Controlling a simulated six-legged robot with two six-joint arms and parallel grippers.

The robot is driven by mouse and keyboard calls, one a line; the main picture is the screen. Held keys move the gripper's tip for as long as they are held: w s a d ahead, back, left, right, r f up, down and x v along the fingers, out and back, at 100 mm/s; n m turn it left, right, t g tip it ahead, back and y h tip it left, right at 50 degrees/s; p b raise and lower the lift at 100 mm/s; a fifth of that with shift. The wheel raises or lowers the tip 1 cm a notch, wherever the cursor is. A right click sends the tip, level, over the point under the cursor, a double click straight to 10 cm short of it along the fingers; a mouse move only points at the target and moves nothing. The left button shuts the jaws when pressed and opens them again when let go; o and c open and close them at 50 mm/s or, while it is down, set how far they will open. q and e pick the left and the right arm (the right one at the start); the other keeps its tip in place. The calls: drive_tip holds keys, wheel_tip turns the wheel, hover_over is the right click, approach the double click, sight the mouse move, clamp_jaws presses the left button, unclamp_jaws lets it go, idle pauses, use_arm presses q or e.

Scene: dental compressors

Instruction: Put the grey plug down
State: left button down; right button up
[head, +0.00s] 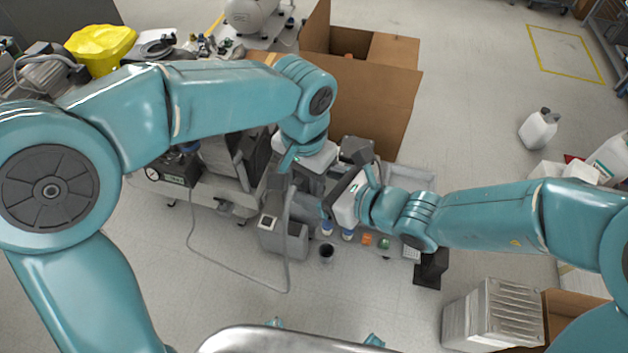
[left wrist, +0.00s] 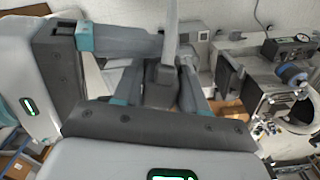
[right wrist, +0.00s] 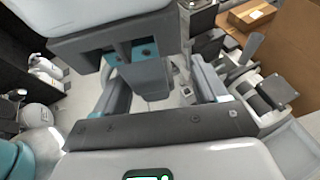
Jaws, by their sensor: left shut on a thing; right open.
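The grey plug (left wrist: 162,88) sits between the fingers of my left gripper (left wrist: 158,96), which is shut on it. Its pale cable (left wrist: 172,30) rises from it in the left wrist view. In the head view the cable (head: 287,250) hangs down and loops across the floor towards the compressor on the left. My right gripper (right wrist: 158,88) is open, close to my left gripper, with its fingers spread to either side of the plug in the right wrist view. I cannot tell whether they touch it. My arms partly hide the plug in the head view.
A compressor unit with a gauge (head: 153,174) stands at the left. A large open cardboard box (head: 370,100) stands behind my grippers. Small bottles and coloured items lie in front of my right gripper, by a black cup (head: 327,252).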

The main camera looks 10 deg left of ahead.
drive_tip(key=shift+w+a+f, duration=0.15)
drive_tip(key=shift+w+a, duration=0.05)
drive_tip(key=shift+a, duration=0.15)
drive_tip(key=c, duration=1.1)
use_arm(q)
drive_tip(key=c, duration=0.5)
unclamp_jaws()
drive_tip(key=shift+s, duration=0.1)
drive_tip(key=shift+c, duration=0.2)
drive_tip(key=shift+r, duration=0.1)
use_arm(e)
drive_tip(key=shift+w, duration=0.1)
